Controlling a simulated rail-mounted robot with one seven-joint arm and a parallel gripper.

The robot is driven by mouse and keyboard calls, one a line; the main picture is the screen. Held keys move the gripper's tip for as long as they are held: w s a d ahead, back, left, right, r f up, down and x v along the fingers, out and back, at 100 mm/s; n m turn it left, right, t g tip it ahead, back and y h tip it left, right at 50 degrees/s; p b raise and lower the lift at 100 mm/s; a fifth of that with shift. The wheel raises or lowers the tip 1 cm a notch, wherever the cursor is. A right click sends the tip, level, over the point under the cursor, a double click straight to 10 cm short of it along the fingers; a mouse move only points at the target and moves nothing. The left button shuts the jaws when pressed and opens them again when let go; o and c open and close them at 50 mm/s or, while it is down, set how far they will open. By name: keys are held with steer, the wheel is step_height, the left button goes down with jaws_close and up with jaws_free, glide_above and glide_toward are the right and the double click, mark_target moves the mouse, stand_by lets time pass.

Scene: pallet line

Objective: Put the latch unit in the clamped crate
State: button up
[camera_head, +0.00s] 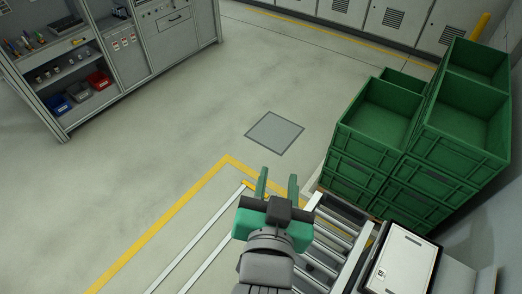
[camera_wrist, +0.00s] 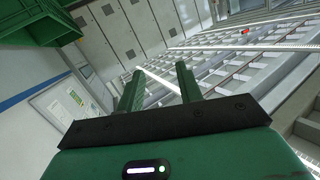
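My gripper (camera_head: 277,182) is open and empty, held above the floor and the end of the roller conveyor. Its two green fingers (camera_wrist: 160,88) stand apart in the wrist view with nothing between them. I cannot make out a latch unit in either view. Green crates (camera_head: 375,122) are stacked at the right in the head view; the upper ones look empty inside. No clamp shows on them, so I cannot tell whether any is the clamped crate. A green crate (camera_wrist: 42,22) also shows at the upper left of the wrist view.
A roller conveyor (camera_head: 333,236) runs beside my gripper, partly hidden by my arm. A white panel (camera_head: 402,262) in a dark frame stands at the lower right. A shelf unit with red (camera_head: 99,80) and blue (camera_head: 57,104) bins stands at the upper left. The middle floor is clear.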

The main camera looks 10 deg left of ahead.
steer(key=s+r+t, duration=0.2)
steer(key=r+t, duration=0.1)
steer(key=r, duration=0.6)
steer(key=s+d+r+n+t, duration=0.1)
steer(key=s+r+t, duration=0.1)
steer(key=r, duration=0.7)
steer(key=s+d+r+t, duration=0.1)
steer(key=s+r+t, duration=0.1)
steer(key=r, duration=0.8)
steer(key=shift+s+d+n+t+h, duration=0.3)
steer(key=shift+s+n+t, duration=0.1)
steer(key=shift+t, duration=0.5)
